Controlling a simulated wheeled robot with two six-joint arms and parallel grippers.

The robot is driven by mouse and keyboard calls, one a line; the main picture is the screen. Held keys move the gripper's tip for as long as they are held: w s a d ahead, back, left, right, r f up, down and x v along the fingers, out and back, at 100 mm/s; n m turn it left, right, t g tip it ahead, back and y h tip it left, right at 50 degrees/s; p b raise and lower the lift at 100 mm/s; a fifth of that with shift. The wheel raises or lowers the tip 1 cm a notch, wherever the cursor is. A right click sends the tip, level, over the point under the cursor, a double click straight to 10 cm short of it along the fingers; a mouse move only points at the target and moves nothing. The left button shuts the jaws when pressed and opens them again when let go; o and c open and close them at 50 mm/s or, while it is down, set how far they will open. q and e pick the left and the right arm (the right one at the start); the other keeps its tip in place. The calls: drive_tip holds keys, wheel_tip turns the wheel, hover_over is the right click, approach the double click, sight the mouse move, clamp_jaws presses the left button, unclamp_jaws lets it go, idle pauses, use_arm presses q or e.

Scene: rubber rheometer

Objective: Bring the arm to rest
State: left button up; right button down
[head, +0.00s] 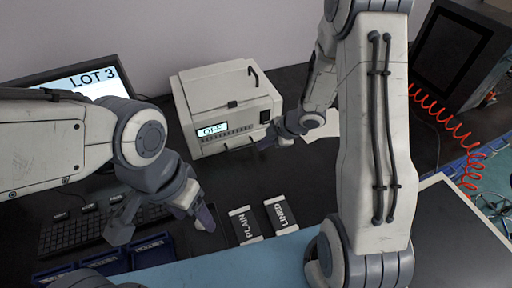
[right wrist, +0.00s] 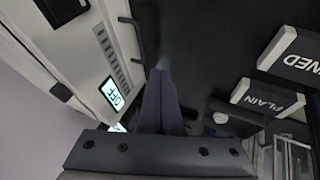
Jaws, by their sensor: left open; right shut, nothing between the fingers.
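My left gripper (head: 162,222) hangs over the front of the dark table, its fingers spread wide with nothing between them. My right gripper (head: 270,141) is in front of the white instrument (head: 222,98), close to its lower right front. In the right wrist view its two dark fingers (right wrist: 160,100) lie together with nothing held. The instrument's small display (head: 212,129) reads OFF. It also shows in the right wrist view (right wrist: 113,93), left of the fingers. My right upper arm covers part of the right side of the head view.
A monitor (head: 85,82) reading LOT 3 and a keyboard (head: 75,232) are at left. Blue bins (head: 150,250) lie below my left gripper. PLAIN (head: 245,225) and LINED (head: 280,214) blocks lie in the middle. A red coiled hose (head: 445,122) hangs at right.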

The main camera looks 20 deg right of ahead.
drive_tip(key=s+a+r+m+h, duration=0.2)
drive_tip(key=r+m, duration=0.1)
drive_tip(key=r, duration=0.3)
drive_tip(key=s+a+r+m+h, duration=0.2)
drive_tip(key=r+m+h, duration=0.1)
drive_tip(key=r, duration=0.3)
drive_tip(key=s+a+r+m+g, duration=0.2)
drive_tip(key=s+a, duration=0.1)
drive_tip(key=s, duration=0.8)
drive_tip(key=s+a+r+m+g+y, duration=0.1)
drive_tip(key=s+a+r+m+g, duration=0.1)
drive_tip(key=s, duration=0.9)
drive_tip(key=shift+a+r+m+g, duration=0.3)
drive_tip(key=shift+a+r+m, duration=0.25)
drive_tip(key=shift+a, duration=0.6)
